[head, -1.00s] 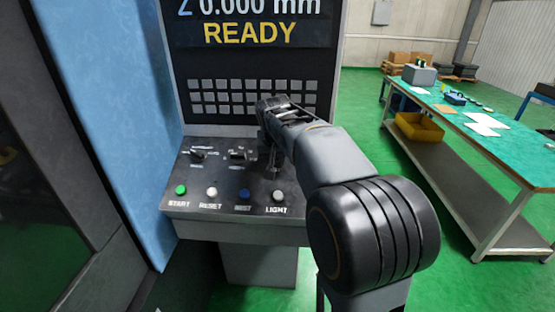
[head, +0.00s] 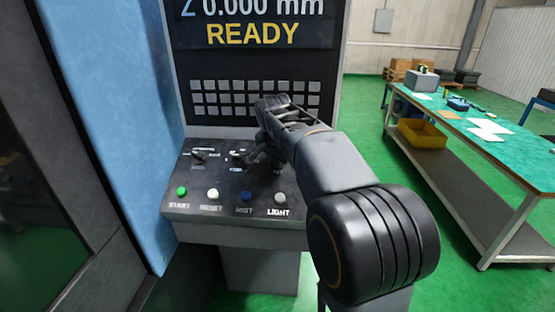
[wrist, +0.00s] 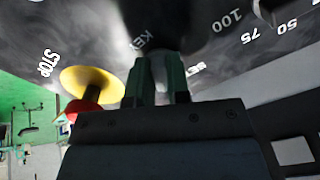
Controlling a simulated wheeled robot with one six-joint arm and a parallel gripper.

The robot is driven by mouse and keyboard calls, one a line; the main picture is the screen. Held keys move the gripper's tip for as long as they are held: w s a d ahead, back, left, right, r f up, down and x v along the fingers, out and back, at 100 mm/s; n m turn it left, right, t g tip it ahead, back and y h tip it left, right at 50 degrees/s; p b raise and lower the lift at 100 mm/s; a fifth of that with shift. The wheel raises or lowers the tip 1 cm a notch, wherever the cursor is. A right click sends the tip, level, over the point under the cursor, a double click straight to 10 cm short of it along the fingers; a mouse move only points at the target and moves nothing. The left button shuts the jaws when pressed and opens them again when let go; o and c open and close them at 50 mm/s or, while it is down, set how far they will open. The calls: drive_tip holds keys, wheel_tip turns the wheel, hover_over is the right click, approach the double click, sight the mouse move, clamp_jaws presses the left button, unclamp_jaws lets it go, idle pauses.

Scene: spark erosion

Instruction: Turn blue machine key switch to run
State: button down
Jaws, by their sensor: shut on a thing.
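The blue machine (head: 105,110) stands at the left, with a dark sloping control panel (head: 228,200) under its READY screen. My gripper (head: 263,158) is at the right rear of this panel and hides the key switch in the head view. In the wrist view, my gripper's fingers (wrist: 159,88) are shut on a pale grey key (wrist: 160,72) beside the partly covered KEY lettering. The run lettering and the key's exact angle cannot be read.
A red stop button (wrist: 88,108) on a yellow disc stands close beside my fingers in the wrist view. The START button (head: 182,191) and other push buttons line the panel's front. A workbench (head: 470,125) is at the right, with clear green floor between.

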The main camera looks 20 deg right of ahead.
idle(0.5)
drive_tip(key=c, duration=1.1)
unclamp_jaws()
drive_tip(key=shift+r, duration=0.15)
drive_tip(key=v, duration=1.3)
drive_tip(key=shift+s+a+r, duration=0.15)
drive_tip(key=shift+a+r, duration=0.1)
drive_tip(key=s+a+f+n, duration=0.2)
drive_tip(key=s+f+n, duration=0.2)
drive_tip(key=f, duration=0.4)
drive_tip(key=s+a+f+n+y, duration=0.1)
drive_tip(key=s+a+f+n, duration=0.1)
drive_tip(key=s+f+n, duration=0.2)
drive_tip(key=s+a+f+n+y, duration=0.1)
drive_tip(key=s+a+f+n, duration=0.2)
drive_tip(key=s+f, duration=0.5)
drive_tip(key=shift+s+f+n+g, duration=0.15)
drive_tip(key=shift+f+n, duration=0.1)
drive_tip(key=shift+f, duration=0.9)
drive_tip(key=shift+s+f+n+g, duration=0.15)
drive_tip(key=shift+f+n, duration=0.1)
drive_tip(key=shift+f, duration=0.9)
